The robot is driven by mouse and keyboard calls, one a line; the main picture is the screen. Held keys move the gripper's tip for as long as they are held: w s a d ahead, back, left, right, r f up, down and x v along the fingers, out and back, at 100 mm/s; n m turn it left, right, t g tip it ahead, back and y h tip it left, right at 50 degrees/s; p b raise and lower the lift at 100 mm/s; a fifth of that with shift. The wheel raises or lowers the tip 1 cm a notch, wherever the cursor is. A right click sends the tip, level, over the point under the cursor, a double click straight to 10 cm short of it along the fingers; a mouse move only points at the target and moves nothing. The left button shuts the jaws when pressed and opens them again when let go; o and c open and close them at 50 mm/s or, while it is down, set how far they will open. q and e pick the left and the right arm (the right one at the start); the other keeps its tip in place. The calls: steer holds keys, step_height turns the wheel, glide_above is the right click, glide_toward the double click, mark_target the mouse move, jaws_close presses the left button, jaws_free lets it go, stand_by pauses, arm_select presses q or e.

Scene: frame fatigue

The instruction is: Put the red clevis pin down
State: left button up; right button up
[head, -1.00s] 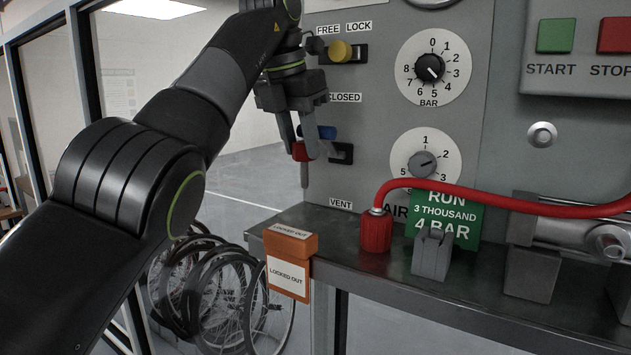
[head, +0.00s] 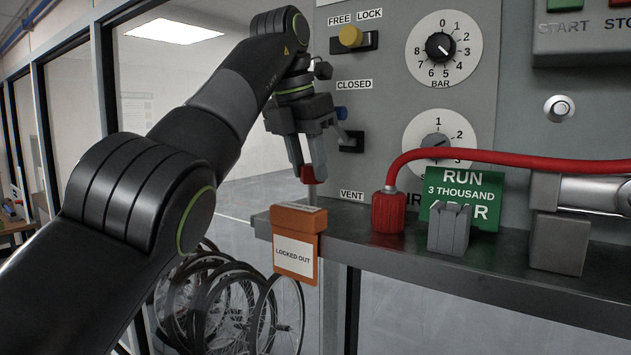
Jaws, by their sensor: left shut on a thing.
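The red clevis pin (head: 308,174) hangs upright in my left gripper (head: 308,168), its red head between the fingertips and its grey shank pointing down. The gripper is shut on it, at the left end of the metal shelf (head: 400,250). The shank's lower end is just above or behind the orange "LOCKED OUT" box (head: 296,218); I cannot tell whether it touches anything. My right gripper is not in view.
A red fitting (head: 388,212) with a red hose, a grey clevis block (head: 449,228) and a green RUN sign (head: 478,190) stand on the shelf. The grey panel (head: 520,130) rises behind. Wheels (head: 225,305) stand on the floor below left.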

arm_select(q)
steer(key=shift+w+d+f, duration=0.2)
steer(key=shift+w+d, duration=0.15)
steer(key=shift+w, duration=0.05)
steer(key=shift+s+a+f, duration=0.15)
steer(key=shift+s+a, duration=0.05)
steer(key=shift+a, duration=0.05)
steer(key=o, duration=1)
steer(key=shift+o, duration=0.3)
steer(key=shift+w+d, duration=0.1)
steer(key=shift+r, duration=0.3)
steer(key=p+v, duration=0.7)
steer(key=v, duration=0.5)
